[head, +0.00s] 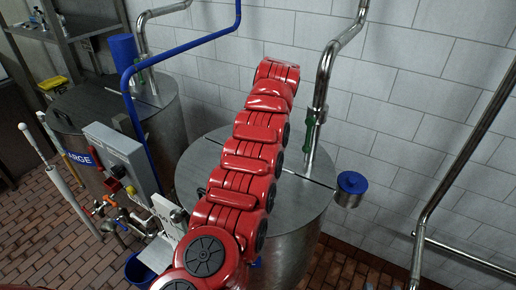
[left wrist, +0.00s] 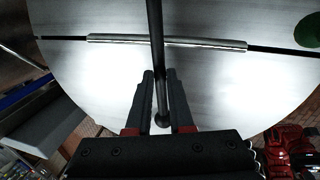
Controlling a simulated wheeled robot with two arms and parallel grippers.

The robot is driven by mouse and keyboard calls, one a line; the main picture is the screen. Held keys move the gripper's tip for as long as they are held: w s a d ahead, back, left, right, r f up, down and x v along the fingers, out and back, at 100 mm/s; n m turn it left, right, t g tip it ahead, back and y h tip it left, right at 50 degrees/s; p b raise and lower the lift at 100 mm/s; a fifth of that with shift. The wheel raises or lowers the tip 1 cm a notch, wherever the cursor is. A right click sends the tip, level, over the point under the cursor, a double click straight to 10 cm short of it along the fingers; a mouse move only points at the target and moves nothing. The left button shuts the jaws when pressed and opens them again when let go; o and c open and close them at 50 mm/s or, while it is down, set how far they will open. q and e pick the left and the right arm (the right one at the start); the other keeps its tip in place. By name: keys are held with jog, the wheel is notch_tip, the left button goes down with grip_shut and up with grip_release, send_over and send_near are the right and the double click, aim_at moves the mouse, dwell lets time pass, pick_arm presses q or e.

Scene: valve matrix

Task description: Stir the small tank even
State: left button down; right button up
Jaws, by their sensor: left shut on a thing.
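The small tank (head: 305,205) is a steel drum with a flat round lid in the middle of the head view. A seam crosses the lid, which looks closed. A red arm of mine reaches across in front of it and hides much of the lid; no gripper shows there. In the left wrist view, my left gripper (left wrist: 160,78) is shut on a thin dark rod (left wrist: 155,35) with a rounded end. The rod runs up the picture across the lid (left wrist: 230,80) and its long hinge bar (left wrist: 165,41). My right gripper is in neither view.
A large steel tank (head: 168,115) stands at the left behind a grey control box (head: 113,150), with pipes and valves below it. A blue-topped cup (head: 352,184) hangs beside the small tank. A steel pipe (head: 322,90) comes down behind the lid. White-tipped rods (head: 42,150) lean far left.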

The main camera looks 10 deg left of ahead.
pick_arm(q)
jog(key=c, duration=0.8)
grip_release()
jog(key=shift+d, duration=0.15)
jog(key=shift+r, duration=0.4)
jog(key=r+p, duration=0.1)
jog(key=r, duration=0.1)
jog(key=d+r+p, duration=0.1)
jog(key=r, duration=0.1)
jog(key=r+p, duration=0.1)
jog(key=r, duration=0.1)
jog(key=shift+s+d+r, duration=0.2)
jog(key=shift+d+r, duration=0.05)
jog(key=shift+r, duration=0.05)
